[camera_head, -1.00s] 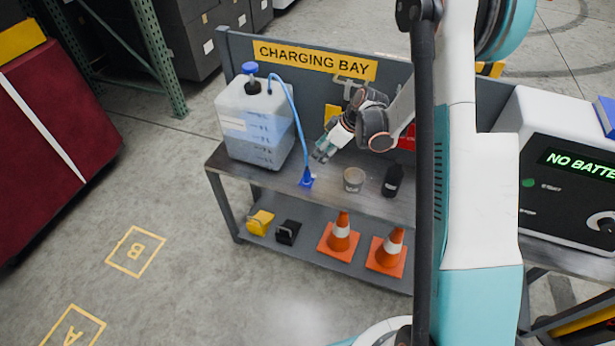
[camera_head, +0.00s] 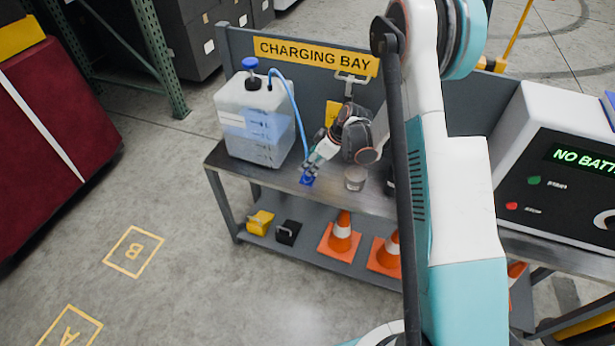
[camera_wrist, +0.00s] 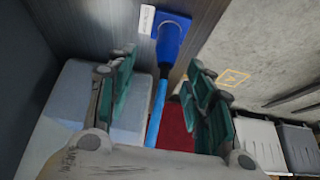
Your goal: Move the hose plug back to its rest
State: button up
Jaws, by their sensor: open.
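A blue hose (camera_head: 296,112) runs from the capped translucent jug (camera_head: 256,125) down to the bench top. Its darker blue plug end (camera_wrist: 170,45) meets a square blue base beside a small white label in the wrist view. I cannot tell whether the plug is seated in that base or only touching it. The blue piece also shows on the bench in the head view (camera_head: 307,180). My gripper (camera_wrist: 163,65) is open, with fingers on either side of the hose (camera_wrist: 157,110), just short of the plug. It grips nothing.
The bench (camera_head: 240,172) bears a small round tin (camera_head: 355,178) close right of my gripper and a dark bottle mostly hidden by my arm. A back panel with a CHARGING BAY sign (camera_head: 315,57) stands behind. Orange cones (camera_head: 340,236) sit on the lower shelf.

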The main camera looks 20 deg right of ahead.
aim_at(302, 177)
jog(key=shift+w+a+f, duration=0.1)
jog(key=shift+a+f, duration=0.1)
jog(key=shift+f, duration=0.2)
jog(key=shift+b+x, duration=1.5)
jog(key=shift+x, duration=1.15)
jog(key=shift+a+r, duration=0.15)
jog(key=shift+a, duration=0.05)
grip_shut()
